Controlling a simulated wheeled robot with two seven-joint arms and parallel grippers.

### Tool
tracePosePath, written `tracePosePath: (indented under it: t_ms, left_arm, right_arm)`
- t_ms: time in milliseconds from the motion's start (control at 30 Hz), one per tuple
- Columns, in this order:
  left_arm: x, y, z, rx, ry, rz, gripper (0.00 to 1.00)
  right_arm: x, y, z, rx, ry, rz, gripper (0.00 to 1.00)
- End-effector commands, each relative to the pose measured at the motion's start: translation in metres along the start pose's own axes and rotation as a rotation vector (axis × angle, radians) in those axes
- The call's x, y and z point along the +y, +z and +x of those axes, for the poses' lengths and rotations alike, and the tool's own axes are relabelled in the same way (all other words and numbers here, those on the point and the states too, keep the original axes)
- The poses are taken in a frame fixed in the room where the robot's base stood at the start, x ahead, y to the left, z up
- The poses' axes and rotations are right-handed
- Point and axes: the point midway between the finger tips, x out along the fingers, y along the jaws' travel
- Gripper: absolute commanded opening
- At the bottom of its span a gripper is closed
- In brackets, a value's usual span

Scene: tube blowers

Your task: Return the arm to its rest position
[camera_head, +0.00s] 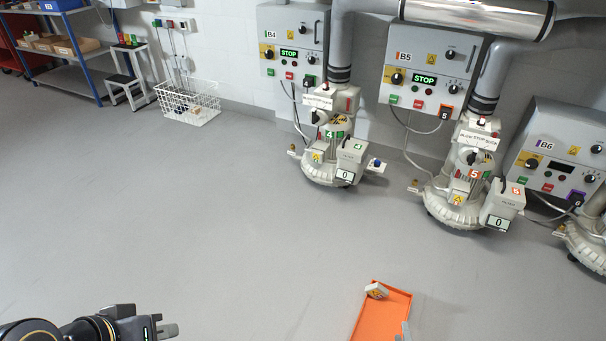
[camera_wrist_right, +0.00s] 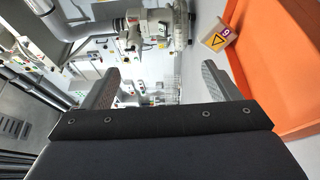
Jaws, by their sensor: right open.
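My left gripper (camera_head: 166,330) shows at the lower left of the head view, above the floor and away from the machines; its finger gap is not clear. My right gripper (camera_wrist_right: 163,75) is open, with two grey fingers wide apart and nothing between them in the wrist view. In the head view a grey fingertip shows at the bottom edge, over the orange tray (camera_head: 380,315). The tray also shows at the right of the wrist view (camera_wrist_right: 275,60).
Blower machines 4 (camera_head: 333,150) and 5 (camera_head: 465,185) stand along the wall under control boxes B4 (camera_head: 292,45) and B5 (camera_head: 432,75). Box B6 (camera_head: 555,150) is at the right. A wire basket (camera_head: 188,103) and a shelf (camera_head: 65,50) stand at the back left. The middle floor is clear.

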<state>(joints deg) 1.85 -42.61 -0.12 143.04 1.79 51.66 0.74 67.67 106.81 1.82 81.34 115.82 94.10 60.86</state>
Motion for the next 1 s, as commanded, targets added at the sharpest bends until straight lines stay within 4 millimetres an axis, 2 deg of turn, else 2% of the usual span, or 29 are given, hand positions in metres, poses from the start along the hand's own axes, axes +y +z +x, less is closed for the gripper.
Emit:
tracePosePath:
  t_ms: [367,567,667,767,800,900,1000]
  left_arm:
    - [-0.002,0.002,0.005,0.000,0.000,0.000,0.00]
    - [-0.004,0.005,0.009,0.000,0.000,0.000,0.00]
    - [-0.006,0.006,0.013,-0.001,0.000,0.000,0.00]
    - [-0.008,0.008,0.017,-0.001,0.000,0.000,0.00]
    - [-0.009,0.009,0.019,-0.001,0.000,0.000,0.00]
    - [-0.011,0.012,0.024,-0.001,0.000,0.000,0.00]
    - [-0.013,0.014,0.028,-0.001,0.000,0.000,0.00]
  right_arm:
    - [0.050,0.004,0.039,0.190,0.097,-0.153,0.83]
    - [0.102,-0.002,0.066,0.369,0.196,-0.310,0.83]
    - [0.137,-0.011,0.078,0.487,0.268,-0.422,0.83]
    - [0.184,-0.026,0.087,0.638,0.370,-0.579,0.83]
    - [0.205,-0.034,0.089,0.708,0.421,-0.657,0.83]
    - [0.256,-0.057,0.083,0.878,0.559,-0.865,0.83]
    - [0.301,-0.080,0.067,1.032,0.709,-1.081,0.83]
